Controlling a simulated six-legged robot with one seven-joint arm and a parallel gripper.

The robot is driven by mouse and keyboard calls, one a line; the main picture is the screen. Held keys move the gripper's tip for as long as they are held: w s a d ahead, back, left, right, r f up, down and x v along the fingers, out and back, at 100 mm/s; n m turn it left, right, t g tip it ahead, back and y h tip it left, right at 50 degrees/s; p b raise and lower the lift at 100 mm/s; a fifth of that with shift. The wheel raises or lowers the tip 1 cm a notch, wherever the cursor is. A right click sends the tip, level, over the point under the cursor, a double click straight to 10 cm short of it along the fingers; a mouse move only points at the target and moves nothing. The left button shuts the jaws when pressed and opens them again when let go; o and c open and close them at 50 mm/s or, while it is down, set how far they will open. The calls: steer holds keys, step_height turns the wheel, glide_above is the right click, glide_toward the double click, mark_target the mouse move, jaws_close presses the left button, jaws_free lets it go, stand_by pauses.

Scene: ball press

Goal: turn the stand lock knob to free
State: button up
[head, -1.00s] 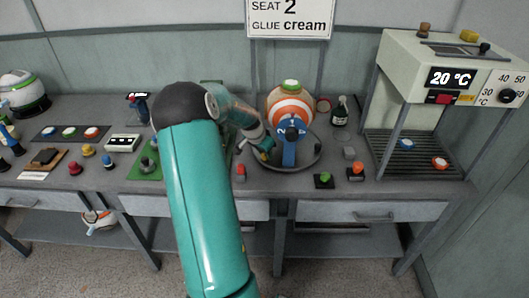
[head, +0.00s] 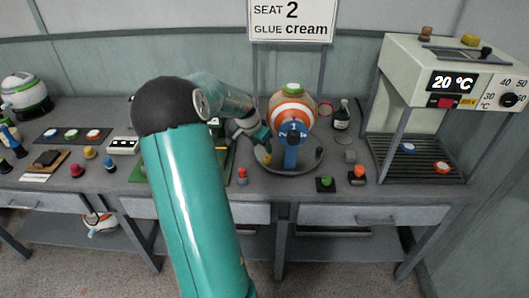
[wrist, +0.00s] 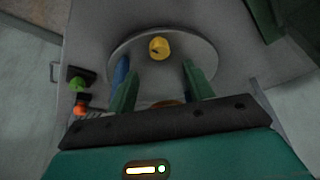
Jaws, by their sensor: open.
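The yellow stand lock knob (wrist: 159,48) sits on the round grey base plate (wrist: 203,50) of the ball stand. It also shows in the head view (head: 267,159), at the left of the base. A small dark mark is on the knob, but I cannot read its setting. My gripper (wrist: 160,68) is open and empty. The knob appears just beyond the gap between its green fingertips, apart from both. In the head view my gripper (head: 262,138) is above the knob, left of the blue post (head: 291,157). The striped ball (head: 292,108) is held on the stand.
A red-topped button (head: 242,176) stands at the bench front, left of the base. A green button (head: 325,184) and an orange button (head: 357,174) stand to the right. A dark bottle (head: 341,114) is behind. The heated press box (head: 455,70) occupies the right end.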

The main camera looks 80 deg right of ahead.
steer(key=v, duration=0.6)
steer(key=shift+r, duration=0.2)
